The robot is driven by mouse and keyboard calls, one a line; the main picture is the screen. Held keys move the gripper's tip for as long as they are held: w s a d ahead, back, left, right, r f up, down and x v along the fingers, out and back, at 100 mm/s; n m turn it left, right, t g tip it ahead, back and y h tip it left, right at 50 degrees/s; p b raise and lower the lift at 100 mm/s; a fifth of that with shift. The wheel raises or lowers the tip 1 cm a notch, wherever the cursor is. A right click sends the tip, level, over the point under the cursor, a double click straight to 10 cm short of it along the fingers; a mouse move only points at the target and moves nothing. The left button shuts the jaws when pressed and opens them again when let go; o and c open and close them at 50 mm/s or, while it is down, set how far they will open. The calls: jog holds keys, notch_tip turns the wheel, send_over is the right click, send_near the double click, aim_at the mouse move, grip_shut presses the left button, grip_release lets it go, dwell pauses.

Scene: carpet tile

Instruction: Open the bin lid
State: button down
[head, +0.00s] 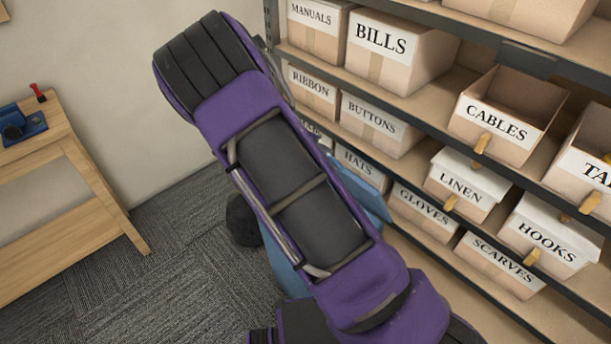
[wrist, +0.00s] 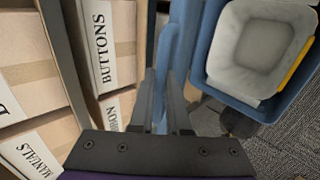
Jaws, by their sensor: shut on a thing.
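The blue bin (wrist: 213,80) stands open at the upper right of the wrist view, with a pale grey liner inside and a yellow strip (wrist: 297,60) at its right. The blue bin lid (wrist: 178,45) stands steeply raised at the bin's left side, seen nearly edge-on. My gripper (wrist: 161,80) is shut on the lid's blue edge, which shows between the two dark fingers. In the head view the bin (head: 284,270) and the raised lid (head: 369,190) are mostly hidden behind my purple arm, and the fingertips are hidden too.
A shelf rack (head: 420,97) with labelled cardboard boxes stands close beside the lid; the buttons box (wrist: 105,45) is near my fingers. A wooden table (head: 95,190) stands at the left. Carpet (head: 180,255) between table and bin is clear.

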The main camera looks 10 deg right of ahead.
jog(key=shift+w+d+r, duration=0.35)
jog(key=shift+w+d, duration=0.1)
jog(key=shift+d, duration=0.2)
jog(key=shift+w+d+r, duration=0.35)
jog(key=shift+w+d, duration=0.05)
jog(key=shift+d, duration=0.25)
jog(key=shift+w+d+r, duration=0.35)
jog(key=shift+w+d, duration=0.1)
jog(key=shift+d, duration=0.2)
jog(key=c, duration=0.9)
grip_release()
jog(key=shift+a+f, duration=0.1)
jog(key=shift+s, duration=0.1)
jog(key=shift+s+a+r, duration=0.1)
jog(key=shift+a+r, duration=0.15)
jog(key=v, duration=1.6)
jog(key=shift+s+a+r, duration=0.1)
jog(key=shift+r, duration=0.35)
